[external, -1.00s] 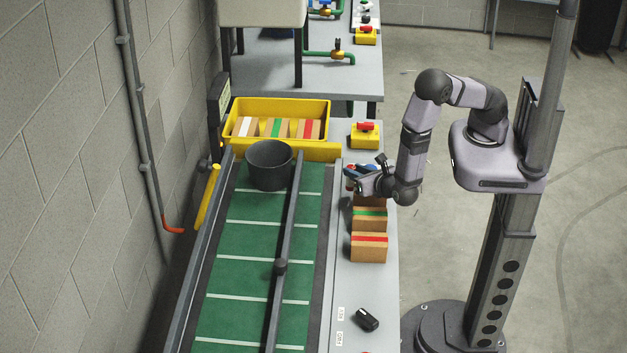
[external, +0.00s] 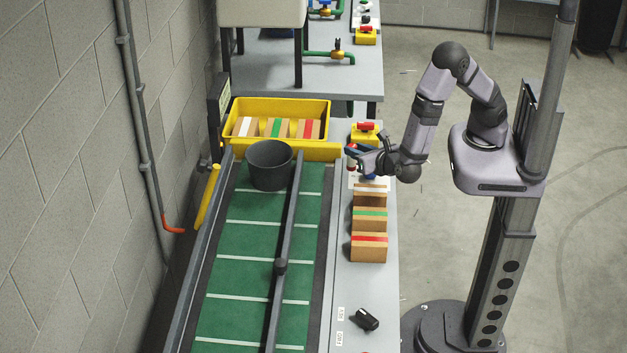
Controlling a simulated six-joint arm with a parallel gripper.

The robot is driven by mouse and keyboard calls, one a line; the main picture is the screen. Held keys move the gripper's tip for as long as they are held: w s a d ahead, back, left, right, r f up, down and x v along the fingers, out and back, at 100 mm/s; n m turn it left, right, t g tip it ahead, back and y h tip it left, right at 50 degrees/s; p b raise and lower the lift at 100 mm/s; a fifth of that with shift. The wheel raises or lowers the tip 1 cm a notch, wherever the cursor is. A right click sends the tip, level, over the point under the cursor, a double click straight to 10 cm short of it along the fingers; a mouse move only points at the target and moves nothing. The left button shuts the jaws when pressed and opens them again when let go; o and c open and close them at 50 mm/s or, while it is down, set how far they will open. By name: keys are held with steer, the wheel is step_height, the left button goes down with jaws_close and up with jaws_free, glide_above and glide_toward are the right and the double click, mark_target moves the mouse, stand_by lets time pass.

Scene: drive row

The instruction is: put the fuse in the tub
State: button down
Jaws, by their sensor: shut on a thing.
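A small red piece (external: 351,163), which looks like the fuse, shows at my fingertips. My gripper (external: 352,154) is shut on it, at the far part of the grey bench strip right of the conveyor. The fingers hide part of the piece, so its full shape cannot be told. The tub (external: 270,168), a dark grey round bucket, stands upright at the far end of the green conveyor, left of my gripper and apart from it. I cannot see its bottom.
A white plate (external: 360,186) with a blue piece (external: 372,177) lies below my gripper. Several cartons (external: 369,248) line the strip. A yellow crate (external: 322,108) of cartons and a yellow switch box (external: 357,136) stand beyond.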

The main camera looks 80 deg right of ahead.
step_height(320, 180, up, 8)
steer(key=n+t+y+b, duration=0.4)
steer(key=b, duration=1.8)
glide_above(254, 148)
steer(key=s+a, duration=0.3)
steer(key=s, duration=0.1)
steer(key=shift+d+f+b, duration=0.1)
steer(key=shift+f+b, duration=0.8)
steer(key=shift+f, duration=6.65)
steer(key=shift+f, duration=0.1)
steer(key=shift+f+b, duration=0.35)
steer(key=shift+b, duration=0.15)
